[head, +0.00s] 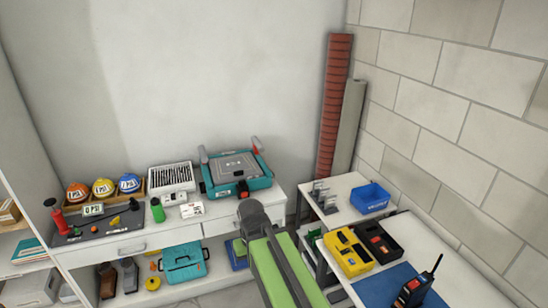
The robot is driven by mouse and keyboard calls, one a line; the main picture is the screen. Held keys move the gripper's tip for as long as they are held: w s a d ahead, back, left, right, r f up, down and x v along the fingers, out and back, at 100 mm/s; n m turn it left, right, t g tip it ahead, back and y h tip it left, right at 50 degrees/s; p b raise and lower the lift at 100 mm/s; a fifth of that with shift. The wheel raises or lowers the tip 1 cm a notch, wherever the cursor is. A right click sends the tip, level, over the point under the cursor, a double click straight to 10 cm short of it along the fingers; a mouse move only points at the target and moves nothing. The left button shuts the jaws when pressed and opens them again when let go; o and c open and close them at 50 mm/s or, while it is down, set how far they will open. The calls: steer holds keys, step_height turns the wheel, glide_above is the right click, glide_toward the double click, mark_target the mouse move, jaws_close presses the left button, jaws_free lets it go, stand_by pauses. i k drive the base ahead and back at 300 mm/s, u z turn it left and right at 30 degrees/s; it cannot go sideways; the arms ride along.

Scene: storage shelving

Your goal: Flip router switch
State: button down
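A teal box with a grey top panel (236,170) and two upright grey-and-red posts at its back corners sits on the white bench against the wall; it looks like the router. A small dark part with red on it (243,188) shows at its front edge and may be the switch; its position is too small to read. My arm, a green link with a dark grey joint, rises from the bottom middle and ends in view just in front of the bench, below the teal box. My gripper cannot be made out.
At right, a table holds a yellow case (348,252), a black case (377,241) and a radio (414,289). A blue bin (369,198) stands behind.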

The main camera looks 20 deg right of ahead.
mark_target(416, 283)
steer(key=k, duration=1.25)
steer(key=u, duration=0.35)
steer(key=i, duration=1.85)
steer(key=z, duration=0.5)
